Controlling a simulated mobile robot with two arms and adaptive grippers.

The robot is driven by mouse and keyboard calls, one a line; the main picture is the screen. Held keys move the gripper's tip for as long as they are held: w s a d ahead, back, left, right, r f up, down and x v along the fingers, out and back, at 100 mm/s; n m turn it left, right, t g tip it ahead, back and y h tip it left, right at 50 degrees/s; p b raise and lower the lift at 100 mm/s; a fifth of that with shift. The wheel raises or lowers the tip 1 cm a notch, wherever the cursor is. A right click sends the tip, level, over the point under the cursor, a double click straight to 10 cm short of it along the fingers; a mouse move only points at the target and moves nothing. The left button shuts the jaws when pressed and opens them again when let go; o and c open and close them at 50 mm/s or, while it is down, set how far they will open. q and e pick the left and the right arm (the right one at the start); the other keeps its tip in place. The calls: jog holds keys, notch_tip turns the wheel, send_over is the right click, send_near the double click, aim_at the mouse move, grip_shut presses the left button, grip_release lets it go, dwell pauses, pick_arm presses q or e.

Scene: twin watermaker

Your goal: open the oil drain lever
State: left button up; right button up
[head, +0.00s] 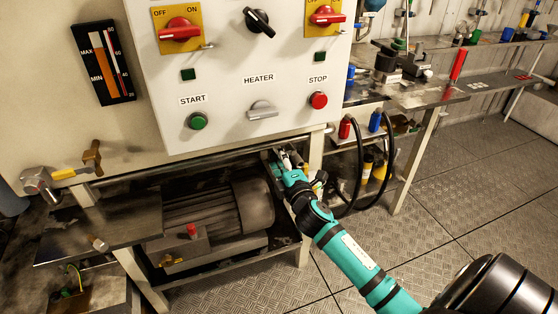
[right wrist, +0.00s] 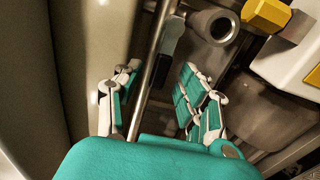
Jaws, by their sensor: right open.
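My right gripper (head: 290,160) reaches in under the control panel, by the frame right of the motor. In the right wrist view my right gripper (right wrist: 158,97) is open, with its two fingers apart. A thin metal rod (right wrist: 152,75) runs between the fingers. Beyond it are a dark, flat, lever-like piece (right wrist: 172,48) and a round open pipe end (right wrist: 213,26). I cannot tell for certain which part is the oil drain lever. No grip on anything shows. In the head view my gripper and the frame hide most of this spot. My left gripper is not in view.
The control panel (head: 240,62) overhangs close above, with a frame leg (head: 315,153) beside my gripper. The motor (head: 200,215) is at left. Black hoses (head: 386,165) hang at right. A yellow fitting (right wrist: 266,14) is near the fingers. The floor (head: 440,215) is clear.

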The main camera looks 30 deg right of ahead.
jog(key=shift+w+d, duration=0.1)
jog(key=shift+w, duration=0.1)
grip_shut()
dwell(0.4)
